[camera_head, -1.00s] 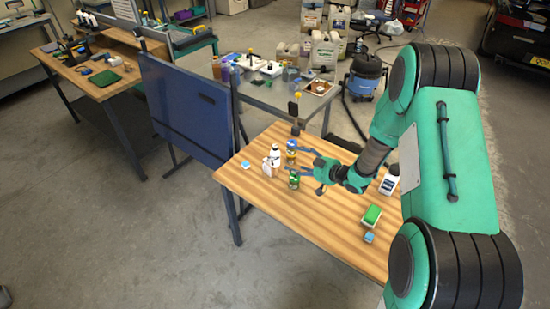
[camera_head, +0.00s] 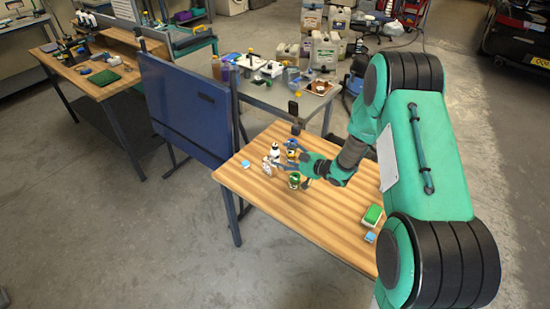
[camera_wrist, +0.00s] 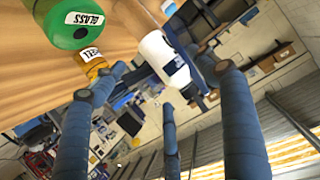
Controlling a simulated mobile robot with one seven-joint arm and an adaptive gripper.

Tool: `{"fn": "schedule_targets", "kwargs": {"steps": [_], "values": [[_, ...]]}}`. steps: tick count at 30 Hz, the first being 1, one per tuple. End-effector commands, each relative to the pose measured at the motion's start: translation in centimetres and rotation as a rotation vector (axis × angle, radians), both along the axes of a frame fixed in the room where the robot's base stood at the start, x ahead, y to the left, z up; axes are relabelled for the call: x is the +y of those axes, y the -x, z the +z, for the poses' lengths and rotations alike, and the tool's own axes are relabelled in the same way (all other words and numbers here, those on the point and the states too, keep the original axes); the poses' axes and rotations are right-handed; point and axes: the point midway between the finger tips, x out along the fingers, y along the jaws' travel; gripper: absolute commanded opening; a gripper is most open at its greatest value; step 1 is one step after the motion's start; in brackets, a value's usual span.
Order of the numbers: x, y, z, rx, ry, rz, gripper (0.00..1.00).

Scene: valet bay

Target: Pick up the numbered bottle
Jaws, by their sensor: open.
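A white bottle (camera_head: 275,153) stands on the wooden table, and in the wrist view it appears as a white bottle with a dark label (camera_wrist: 165,60). My gripper (camera_head: 288,156) is open, its fingers spread and pointing at this bottle from the right. In the wrist view the bottle shows between the fingertips (camera_wrist: 158,84); contact cannot be told. In the head view the green-topped one (camera_head: 294,181) is just below the fingers. I cannot read a number on any bottle.
A green-and-white sponge (camera_head: 372,215) and a small blue block (camera_head: 370,237) lie at the table's right side. Another small blue-white block (camera_head: 246,164) lies at the left. A blue panel (camera_head: 190,105) stands behind the table's left edge. The table front is clear.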

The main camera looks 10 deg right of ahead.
Motion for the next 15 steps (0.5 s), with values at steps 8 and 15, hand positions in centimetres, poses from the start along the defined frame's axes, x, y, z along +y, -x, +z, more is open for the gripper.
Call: {"fn": "schedule_targets", "kwargs": {"steps": [8, 15], "values": [[0.66, -0.91, -0.4, -0.001, -0.001, 0.0, 0.73], [0.66, -0.9, -0.41, -0.001, -0.001, 0.0, 0.73]]}}
